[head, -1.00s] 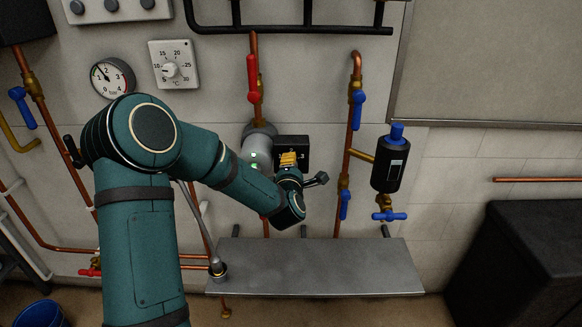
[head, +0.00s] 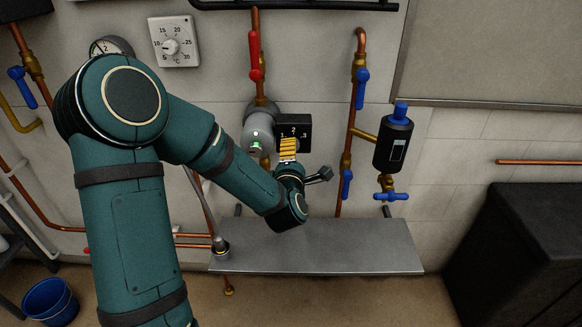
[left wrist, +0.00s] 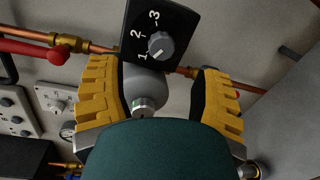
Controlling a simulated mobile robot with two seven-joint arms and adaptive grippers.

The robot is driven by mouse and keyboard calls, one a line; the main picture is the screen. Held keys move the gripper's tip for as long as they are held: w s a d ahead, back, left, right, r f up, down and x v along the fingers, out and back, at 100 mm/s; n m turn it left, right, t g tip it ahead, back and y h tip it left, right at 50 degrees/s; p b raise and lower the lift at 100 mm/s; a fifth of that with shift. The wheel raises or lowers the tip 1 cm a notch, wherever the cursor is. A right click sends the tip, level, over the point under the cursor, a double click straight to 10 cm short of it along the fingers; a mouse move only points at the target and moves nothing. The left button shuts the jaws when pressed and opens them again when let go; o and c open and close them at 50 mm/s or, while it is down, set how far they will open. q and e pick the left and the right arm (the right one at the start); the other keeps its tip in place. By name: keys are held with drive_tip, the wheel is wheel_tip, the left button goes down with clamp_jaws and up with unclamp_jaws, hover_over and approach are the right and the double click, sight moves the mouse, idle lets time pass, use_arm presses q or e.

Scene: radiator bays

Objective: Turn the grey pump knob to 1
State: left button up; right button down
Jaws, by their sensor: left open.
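The grey pump knob (left wrist: 160,44) is a round grey dial on a black box (left wrist: 178,15) marked 1, 2 and 3. In the left wrist view a pale mark on its lower-left side faces the 1. In the head view the box (head: 303,132) sits beside the grey pump body (head: 258,130), and my gripper covers the knob. My left gripper (left wrist: 155,78) is open with yellow ridged fingers, one either side of the pump and apart from the knob. In the head view it (head: 288,150) is just below and in front of the box. My right gripper is not seen.
A red-handled valve (head: 254,55) is above the pump. Blue-handled valves (head: 361,88) and a black cylinder (head: 393,145) stand to the right. A metal shelf (head: 330,247) juts out below. A blue bucket (head: 48,302) and dark box (head: 520,255) are at the sides.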

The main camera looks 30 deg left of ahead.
use_arm(q)
drive_tip(key=v, duration=0.5)
drive_tip(key=shift+w, duration=0.1)
idle(0.3)
drive_tip(key=s+d+f+m+g+h, duration=0.1)
drive_tip(key=d+f+m+g+h, duration=0.25)
drive_tip(key=d+f+m, duration=0.5)
drive_tip(key=s+d+f+m+g+h, duration=0.15)
drive_tip(key=d+f+m+h, duration=0.3)
drive_tip(key=f, duration=0.65)
drive_tip(key=s+d+f+m+g+h, duration=0.3)
drive_tip(key=s+d+f+m+g, duration=0.5)
drive_tip(key=s+f+m, duration=0.3)
drive_tip(key=shift+s+d+f+h, duration=0.45)
drive_tip(key=shift+s+f, duration=0.3)
drive_tip(key=shift+s, duration=0.3)
drive_tip(key=c, duration=0.3)
drive_tip(key=shift+a, duration=0.1)
drive_tip(key=shift+c, duration=0.2)
